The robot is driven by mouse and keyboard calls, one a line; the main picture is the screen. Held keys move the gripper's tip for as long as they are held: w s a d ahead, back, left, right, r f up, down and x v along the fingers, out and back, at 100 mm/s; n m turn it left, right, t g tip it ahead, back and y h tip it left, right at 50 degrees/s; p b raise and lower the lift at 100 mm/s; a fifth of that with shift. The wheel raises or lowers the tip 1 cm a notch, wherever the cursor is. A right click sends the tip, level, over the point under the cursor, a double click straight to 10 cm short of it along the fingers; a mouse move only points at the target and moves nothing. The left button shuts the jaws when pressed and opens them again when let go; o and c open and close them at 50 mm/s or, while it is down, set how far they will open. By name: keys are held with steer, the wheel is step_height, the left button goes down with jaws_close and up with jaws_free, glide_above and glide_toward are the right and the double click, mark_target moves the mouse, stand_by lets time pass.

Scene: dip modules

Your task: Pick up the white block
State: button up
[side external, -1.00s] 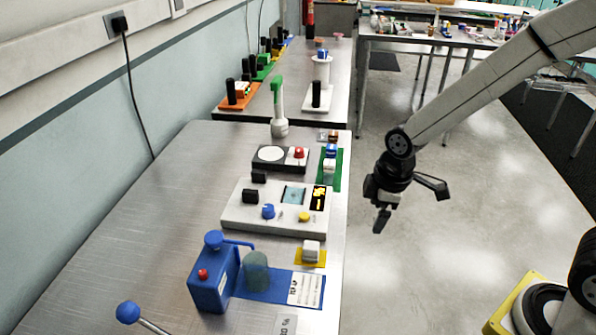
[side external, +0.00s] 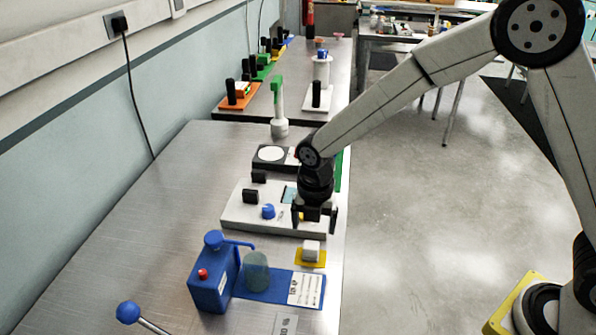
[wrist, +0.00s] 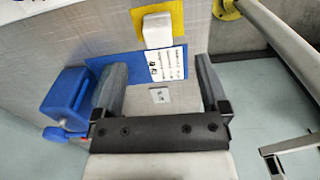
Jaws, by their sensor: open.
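The white block (side external: 311,250) stands on a yellow pad (side external: 323,263) near the right edge of the metal table in the side view. My gripper (side external: 315,228) is open and empty above the table edge, just behind the block and higher than it in the picture. In the wrist view the block (wrist: 157,30) shows at the top, on the yellow pad (wrist: 176,12), beyond the fingertips and between their lines. My two open fingers frame my gripper's gap (wrist: 158,75). Nothing is between them.
A blue dispenser (side external: 212,280) with a greenish cup (side external: 256,270) on a blue base stands in front of the block. A white control panel (side external: 240,215) with knobs lies behind it, partly hidden by my gripper. The table's right edge is close to the block.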

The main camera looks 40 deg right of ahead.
mark_target(311, 245)
steer(key=shift+w+a, duration=0.1)
steer(key=shift+a, duration=0.05)
steer(key=shift+f, duration=1.4)
steer(key=shift+f, duration=0.1)
steer(key=shift+f, duration=2.45)
jaws_close()
